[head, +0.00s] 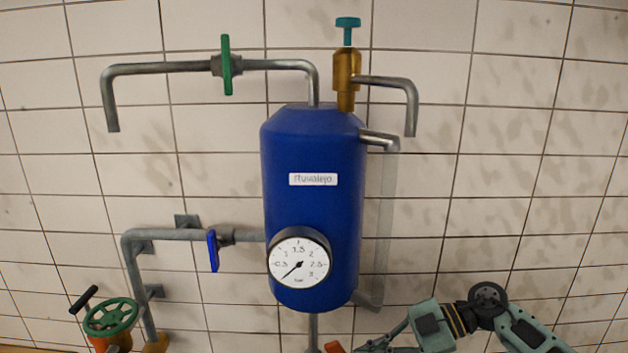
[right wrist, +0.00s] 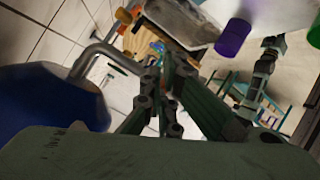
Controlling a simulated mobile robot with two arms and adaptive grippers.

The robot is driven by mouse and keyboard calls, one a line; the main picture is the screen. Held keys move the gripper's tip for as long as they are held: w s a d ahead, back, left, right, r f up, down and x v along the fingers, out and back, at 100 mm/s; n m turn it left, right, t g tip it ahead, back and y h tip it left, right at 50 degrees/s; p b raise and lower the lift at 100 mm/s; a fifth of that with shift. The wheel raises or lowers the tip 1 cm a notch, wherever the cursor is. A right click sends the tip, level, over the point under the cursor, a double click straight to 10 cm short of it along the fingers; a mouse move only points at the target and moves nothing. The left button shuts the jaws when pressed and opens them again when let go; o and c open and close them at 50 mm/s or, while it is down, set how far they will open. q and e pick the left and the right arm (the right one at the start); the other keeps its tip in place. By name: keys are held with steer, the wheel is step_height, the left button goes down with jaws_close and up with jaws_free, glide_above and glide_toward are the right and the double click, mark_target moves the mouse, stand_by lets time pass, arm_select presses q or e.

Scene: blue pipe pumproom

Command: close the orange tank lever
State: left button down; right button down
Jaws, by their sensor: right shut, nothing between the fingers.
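The blue tank (head: 312,150) is fixed in front of the tiled wall, with a pressure gauge (head: 299,259) on its lower front. An orange piece (head: 334,347), seemingly the tank lever, shows at the bottom edge of the head view beside the pipe under the tank. Most of it is cut off, so its position cannot be told. My right gripper (head: 366,346) comes in from the right, just right of the orange piece; contact cannot be told. In the right wrist view my right gripper (right wrist: 165,78) is shut and empty. My left gripper is out of view.
A pipe with a blue handle (head: 213,251) joins the tank's left side. A green wheel (head: 111,317) stands at lower left. Pipes with a green handle (head: 226,65) and a teal tap (head: 348,23) are above. A purple cylinder (right wrist: 233,38) shows in the right wrist view.

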steer(key=v, duration=0.4)
steer(key=shift+d+r, duration=0.15)
steer(key=shift+d, duration=0.2)
